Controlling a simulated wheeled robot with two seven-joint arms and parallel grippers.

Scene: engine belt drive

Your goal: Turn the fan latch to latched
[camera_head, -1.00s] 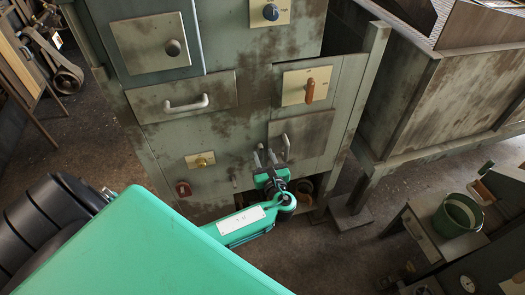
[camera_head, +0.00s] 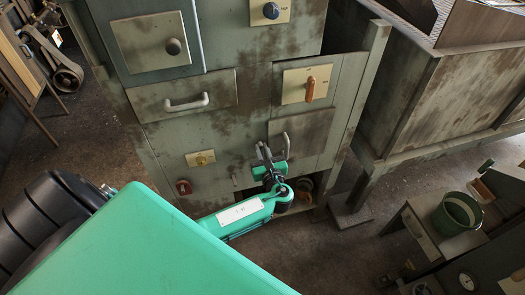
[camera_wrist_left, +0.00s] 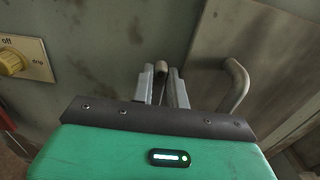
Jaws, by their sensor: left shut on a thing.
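My left gripper (camera_head: 266,154) is at the front of the grey-green cabinet (camera_head: 220,125), beside the left edge of a small grey door. In the left wrist view its two fingers (camera_wrist_left: 161,86) stand close together on a small dark lever end (camera_wrist_left: 161,69), which appears to be the fan latch. The fingers hide most of the lever, and no mark for latched is readable. The small door's curved grey handle (camera_wrist_left: 237,84) is just right of the fingers and apart from them. My right gripper is not in view.
A yellow knob (camera_wrist_left: 12,62) marked off and drip sits to the left. Above are an orange-handled switch (camera_head: 310,89), a drawer handle (camera_head: 186,104) and a blue knob (camera_head: 270,11). A red part (camera_head: 183,187) is low on the cabinet. A green bucket (camera_head: 458,213) stands at the right.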

